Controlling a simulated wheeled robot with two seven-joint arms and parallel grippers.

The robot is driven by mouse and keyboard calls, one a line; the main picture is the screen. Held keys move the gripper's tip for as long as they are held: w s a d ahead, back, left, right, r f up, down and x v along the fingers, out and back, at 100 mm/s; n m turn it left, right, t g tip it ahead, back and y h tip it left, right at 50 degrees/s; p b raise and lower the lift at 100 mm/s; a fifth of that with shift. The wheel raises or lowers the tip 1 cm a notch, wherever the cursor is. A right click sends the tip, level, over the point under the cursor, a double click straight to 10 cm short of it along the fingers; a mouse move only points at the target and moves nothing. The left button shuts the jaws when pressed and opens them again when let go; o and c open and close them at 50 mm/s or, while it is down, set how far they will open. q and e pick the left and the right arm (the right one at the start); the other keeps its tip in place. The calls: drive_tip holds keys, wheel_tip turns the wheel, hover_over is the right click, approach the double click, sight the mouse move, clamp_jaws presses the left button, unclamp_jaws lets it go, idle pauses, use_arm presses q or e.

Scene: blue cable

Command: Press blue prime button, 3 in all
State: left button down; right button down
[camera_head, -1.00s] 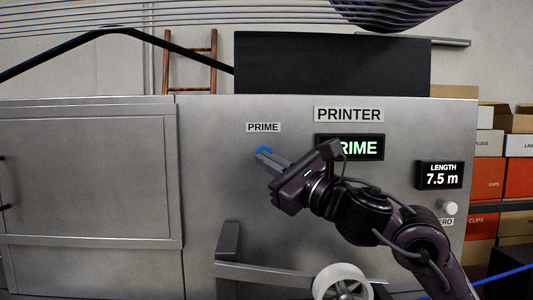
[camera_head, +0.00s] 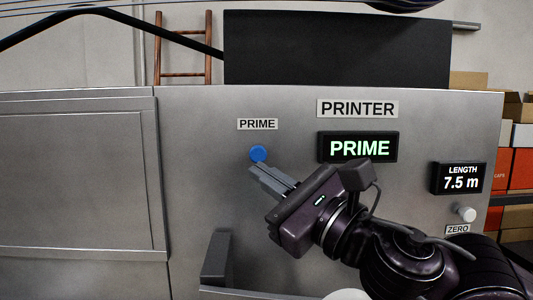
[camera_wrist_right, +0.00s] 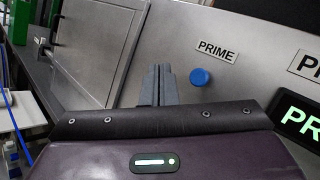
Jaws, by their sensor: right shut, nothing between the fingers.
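The blue prime button (camera_head: 258,153) is on the grey printer panel (camera_head: 205,180), below the PRIME label (camera_head: 257,124). My right gripper (camera_head: 254,170) is shut and empty. Its fingertips are just below the button in the head view, with the button fully visible. In the right wrist view the button (camera_wrist_right: 200,77) is to the right of the shut fingertips (camera_wrist_right: 157,68), with a gap in the picture. The display (camera_head: 358,148) reads PRIME in green. My left gripper is out of view.
A LENGTH display (camera_head: 461,178) reads 7.5 m, with a white knob (camera_head: 465,214) by the ZERO label below it. A grey bracket (camera_head: 216,258) juts out at the lower left of my right gripper. Boxes (camera_head: 500,168) stand at the right.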

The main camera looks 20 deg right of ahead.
approach(258, 154)
drive_tip(key=w+a+r, duration=0.2)
drive_tip(key=w+a, duration=0.2)
drive_tip(key=a, duration=0.1)
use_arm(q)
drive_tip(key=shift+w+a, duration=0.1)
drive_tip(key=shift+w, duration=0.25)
use_arm(e)
drive_tip(key=shift+w+d+r, duration=0.1)
drive_tip(key=shift+d, duration=0.1)
idle(0.6)
use_arm(q)
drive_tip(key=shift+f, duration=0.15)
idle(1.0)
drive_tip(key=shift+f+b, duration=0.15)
drive_tip(key=shift+b, duration=0.15)
use_arm(e)
drive_tip(key=shift+w+d, duration=0.15)
drive_tip(key=shift+w, duration=0.25)
